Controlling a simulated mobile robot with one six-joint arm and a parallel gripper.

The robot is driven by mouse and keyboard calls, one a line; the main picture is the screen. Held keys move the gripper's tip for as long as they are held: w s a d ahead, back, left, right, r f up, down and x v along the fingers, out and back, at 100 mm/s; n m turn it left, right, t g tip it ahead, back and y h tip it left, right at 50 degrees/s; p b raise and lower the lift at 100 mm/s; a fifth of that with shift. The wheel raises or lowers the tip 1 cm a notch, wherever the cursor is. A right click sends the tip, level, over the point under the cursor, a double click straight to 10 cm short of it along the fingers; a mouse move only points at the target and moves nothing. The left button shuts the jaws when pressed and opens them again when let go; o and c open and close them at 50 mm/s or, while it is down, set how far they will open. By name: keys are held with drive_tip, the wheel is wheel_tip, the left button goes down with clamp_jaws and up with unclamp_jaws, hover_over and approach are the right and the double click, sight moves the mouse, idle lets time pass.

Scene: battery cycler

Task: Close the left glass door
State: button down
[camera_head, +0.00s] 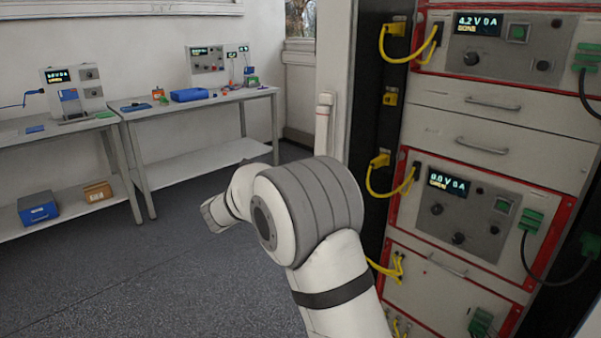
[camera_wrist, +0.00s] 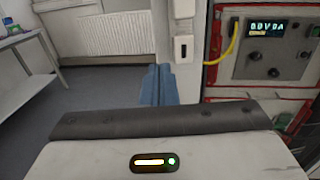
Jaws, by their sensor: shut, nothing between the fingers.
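The left glass door shows as a narrow white upright edge (camera_head: 336,70) at the left of the cabinet in the head view, with a slim white handle (camera_head: 325,125) on it. The door seems to stand open, seen nearly edge-on; its glass is hard to make out. In the wrist view the white handle (camera_wrist: 183,48) is at upper centre. My gripper (camera_wrist: 158,72) has its blue-grey fingers shut and empty, pointing ahead, below and left of the handle. I cannot tell whether they touch the door.
The cabinet holds red-framed cycler units (camera_head: 470,210) with yellow cables (camera_head: 384,185), right of the door. A workbench (camera_head: 205,105) with instruments and small parts stands along the back wall. A blue box (camera_head: 38,208) sits on a lower shelf. The grey floor (camera_head: 150,270) at left is clear.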

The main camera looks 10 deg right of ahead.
drive_tip(key=p+x, duration=0.2)
drive_tip(key=x, duration=1.1)
drive_tip(key=shift+w+d, duration=0.25)
